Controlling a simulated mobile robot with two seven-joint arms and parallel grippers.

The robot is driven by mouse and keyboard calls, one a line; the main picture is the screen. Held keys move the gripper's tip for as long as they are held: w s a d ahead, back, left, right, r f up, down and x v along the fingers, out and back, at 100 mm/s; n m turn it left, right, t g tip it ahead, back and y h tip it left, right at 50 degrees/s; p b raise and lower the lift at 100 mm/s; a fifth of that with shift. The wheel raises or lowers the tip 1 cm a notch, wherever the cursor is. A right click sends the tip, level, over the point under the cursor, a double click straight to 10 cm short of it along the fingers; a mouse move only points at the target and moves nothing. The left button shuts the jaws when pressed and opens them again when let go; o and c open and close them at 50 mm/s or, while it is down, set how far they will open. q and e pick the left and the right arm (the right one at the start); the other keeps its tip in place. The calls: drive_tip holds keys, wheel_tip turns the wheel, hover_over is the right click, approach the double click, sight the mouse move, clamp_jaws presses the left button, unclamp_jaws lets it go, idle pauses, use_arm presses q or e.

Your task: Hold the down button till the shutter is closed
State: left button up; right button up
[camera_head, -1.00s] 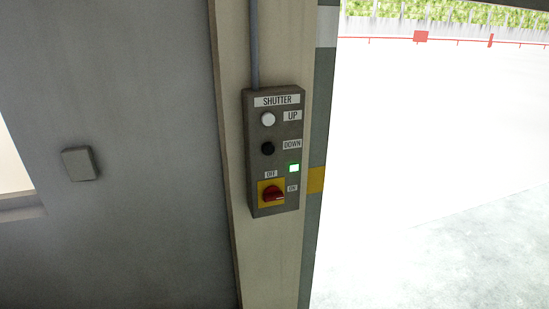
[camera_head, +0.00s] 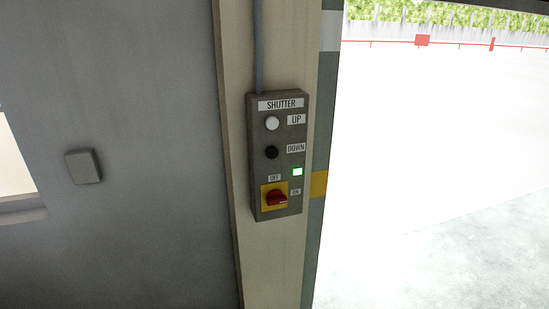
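The shutter control box (camera_head: 261,180) is a grey panel fixed to a cream post, labelled SHUTTER. Its white UP button (camera_head: 272,123) is at the top, with the black DOWN button (camera_head: 271,152) below it. A small green-rimmed indicator (camera_head: 297,171) is lit. Neither of my grippers is in view, and nothing touches the buttons.
The cream post (camera_head: 270,270) stands between a grey wall (camera_head: 130,240) and the doorway. A small grey box (camera_head: 83,167) is on the wall at left. Outside are bright ground and a red barrier (camera_head: 422,41). The space in front of the panel is clear.

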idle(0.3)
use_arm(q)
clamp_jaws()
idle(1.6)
